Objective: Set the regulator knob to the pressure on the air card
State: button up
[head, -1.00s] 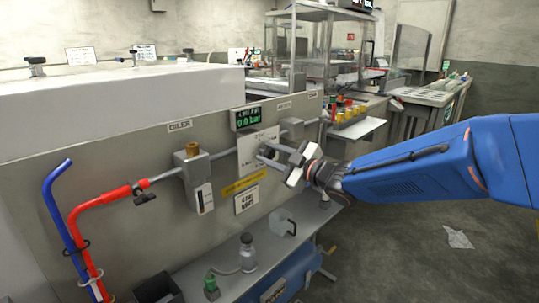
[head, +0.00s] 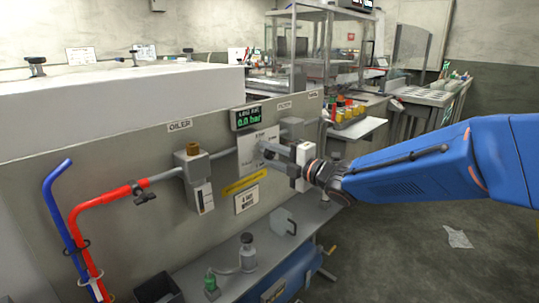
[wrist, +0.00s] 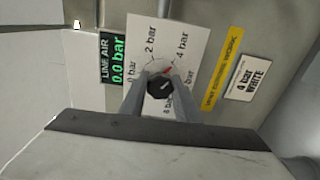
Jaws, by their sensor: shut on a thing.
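The dark round regulator knob (wrist: 160,84) sits on a white dial plate (wrist: 150,32) marked in bar, with 2 bar and 4 bar readable above it. A small red mark shows at the knob's upper right. My gripper (wrist: 158,92) is shut on the knob, one finger on each side. In the head view my gripper (head: 268,156) reaches the dial plate from the right and hides the knob. The air card (wrist: 247,79) reads "4 bar WHITE", below a yellow strip in the head view. The green line air display (wrist: 113,60) reads 0.0 bar.
The oiler (head: 195,178) and a red pipe (head: 100,205) are on the panel to the left. A shelf below holds a glass bottle (head: 247,255) and a green-topped one (head: 211,283). The floor at the right is open, with a paper sheet (head: 459,238).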

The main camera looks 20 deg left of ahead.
jog(key=shift+f+n, duration=0.1)
jog(key=shift+n, duration=0.5)
jog(key=o, duration=1)
jog(key=shift+o, duration=0.2)
jog(key=shift+s+d, duration=0.1)
jog(key=shift+d, duration=0.05)
jog(key=shift+d, duration=0.25)
jog(key=v, duration=1.6)
jog(key=shift+s+d, duration=0.2)
jog(key=shift+d, duration=0.15)
